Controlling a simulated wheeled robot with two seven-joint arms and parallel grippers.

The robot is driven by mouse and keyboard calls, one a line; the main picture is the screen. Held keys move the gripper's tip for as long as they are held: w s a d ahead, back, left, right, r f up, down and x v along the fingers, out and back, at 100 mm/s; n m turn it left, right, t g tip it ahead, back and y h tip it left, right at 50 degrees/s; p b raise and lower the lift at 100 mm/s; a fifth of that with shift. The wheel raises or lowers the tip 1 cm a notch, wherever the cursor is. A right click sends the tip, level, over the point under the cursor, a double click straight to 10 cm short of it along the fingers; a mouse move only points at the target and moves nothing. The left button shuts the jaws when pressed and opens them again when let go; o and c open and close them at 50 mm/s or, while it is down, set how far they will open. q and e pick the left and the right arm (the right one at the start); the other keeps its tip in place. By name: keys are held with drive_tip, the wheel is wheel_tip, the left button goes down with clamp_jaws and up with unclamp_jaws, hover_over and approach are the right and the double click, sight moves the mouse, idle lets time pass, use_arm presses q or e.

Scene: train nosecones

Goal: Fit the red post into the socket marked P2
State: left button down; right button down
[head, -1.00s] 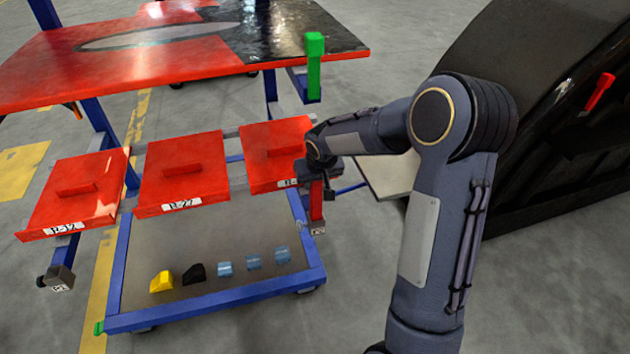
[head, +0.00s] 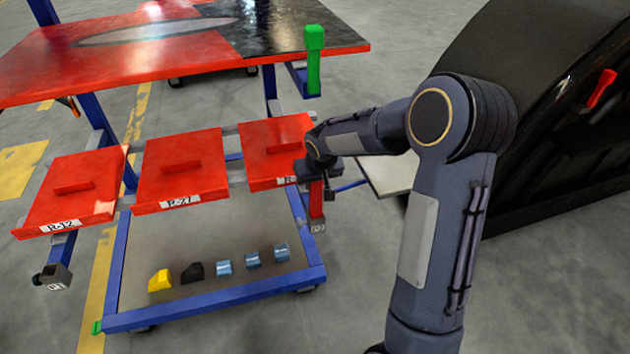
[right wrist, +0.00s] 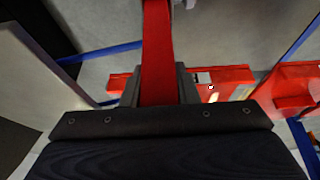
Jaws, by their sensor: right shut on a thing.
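The red post (head: 317,205) is upright below my right gripper (head: 318,178) in the head view. The gripper is shut on it. In the right wrist view the post (right wrist: 157,50) runs between the two dark fingers (right wrist: 159,85). The post's lower end meets a small grey socket (head: 318,226) with a white label at the end of a rail. The label is too small to read surely, and I cannot tell how deep the post sits. Another grey socket (head: 54,278) with a label is at the far left, empty. My left gripper is not in view.
Red panels (head: 180,168) with raised bars lie on the rack beside the post. A green post (head: 314,62) stands upright behind my right gripper. A red-and-black table (head: 130,62) is at the back. A large black body with a red handle (head: 600,90) is at the right.

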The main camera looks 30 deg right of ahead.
drive_tip(key=shift+f+b, duration=0.75)
drive_tip(key=shift+f, duration=0.15)
drive_tip(key=c, duration=1.1)
unclamp_jaws()
drive_tip(key=shift+o, duration=0.2)
drive_tip(key=shift+r, duration=0.1)
drive_tip(key=p+v, duration=0.2)
drive_tip(key=v, duration=0.5)
drive_tip(key=shift+r, duration=0.35)
drive_tip(key=shift+s, duration=0.15)
